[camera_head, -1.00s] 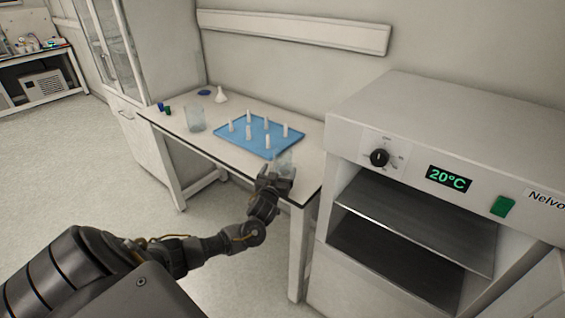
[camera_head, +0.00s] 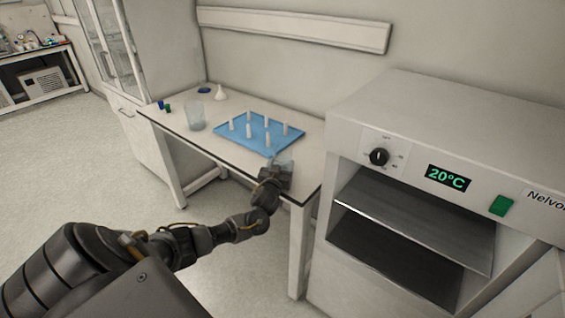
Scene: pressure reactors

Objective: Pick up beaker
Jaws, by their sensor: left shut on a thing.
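A clear glass beaker (camera_head: 286,168) is at my left gripper (camera_head: 273,176), over the front right part of the white table (camera_head: 225,154). The left gripper is shut on this beaker, whose lower part is partly hidden by the gripper. I cannot tell clearly whether its base touches the table. A second clear glass vessel (camera_head: 195,116) stands upright on the left part of the table. My right gripper is not in view.
A blue tray (camera_head: 228,138) with several white upright pegs lies just behind the gripper. A white funnel (camera_head: 220,93) and small blue and green items (camera_head: 164,107) are at the back left. A heating cabinet (camera_head: 430,120) stands close on the right.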

